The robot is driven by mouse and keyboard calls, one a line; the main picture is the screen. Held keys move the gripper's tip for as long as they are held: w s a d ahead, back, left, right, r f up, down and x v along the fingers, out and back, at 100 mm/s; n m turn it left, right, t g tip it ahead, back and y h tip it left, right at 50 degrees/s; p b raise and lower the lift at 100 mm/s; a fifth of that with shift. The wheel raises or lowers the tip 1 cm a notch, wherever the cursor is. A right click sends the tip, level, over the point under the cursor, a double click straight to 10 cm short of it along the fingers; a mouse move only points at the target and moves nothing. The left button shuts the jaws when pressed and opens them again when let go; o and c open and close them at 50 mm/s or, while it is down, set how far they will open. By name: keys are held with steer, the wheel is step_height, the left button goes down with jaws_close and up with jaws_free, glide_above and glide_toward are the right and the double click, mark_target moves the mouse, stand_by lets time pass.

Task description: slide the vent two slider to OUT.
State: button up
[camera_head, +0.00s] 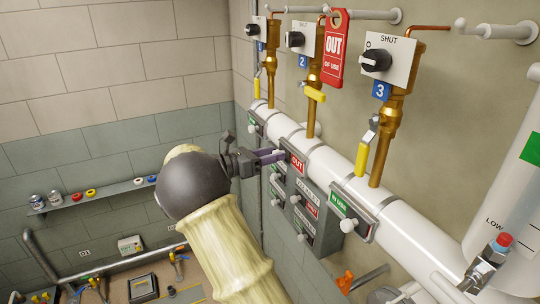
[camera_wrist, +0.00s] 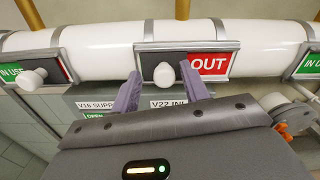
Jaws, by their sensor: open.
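The vent two slider plate (camera_wrist: 208,66) on the white pipe shows a red OUT label to the right of its white knob (camera_wrist: 164,75) in the wrist view. The red label (camera_head: 297,163) also shows in the head view, below the blue number 2 plate (camera_head: 303,62). My gripper (camera_head: 282,155) is open at this slider. In the wrist view its purple fingers (camera_wrist: 161,82) stand on either side of the knob, with gaps visible. In the head view the knob is hidden or hard to make out behind the fingers.
A neighbouring slider (camera_head: 338,204) under number 3 shows green IN USE; another (camera_wrist: 12,72) is at left in the wrist view. A grey box (camera_head: 320,228) with labels and knobs sits below. Yellow-handled valves (camera_head: 314,94) stand above. A red OUT OF USE tag (camera_head: 335,50) hangs above.

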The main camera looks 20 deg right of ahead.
steer(key=a+b, duration=0.5)
steer(key=a, duration=1.2)
steer(key=shift+s+a, duration=0.2)
steer(key=shift+s, duration=0.1)
steer(key=s+d+f+m+g+y, duration=0.1)
steer(key=s+d+f+m+y, duration=0.3)
steer(key=f, duration=0.3)
steer(key=s+d+f+m+y, duration=0.2)
steer(key=s+d+f+y, duration=0.35)
steer(key=f, duration=0.25)
steer(key=s+a+f+m+t+y, duration=0.1)
steer(key=s+a+f+m+y, duration=0.2)
steer(key=s+m, duration=0.4)
steer(key=s+a+f+m+t+y, duration=0.2)
steer(key=s+a+f+m+y, duration=0.1)
steer(key=s+m, duration=0.4)
steer(key=shift+s+a+f+m+y+b, duration=0.15)
steer(key=shift+s+f+m+y+b, duration=0.35)
steer(key=shift+y, duration=0.75)
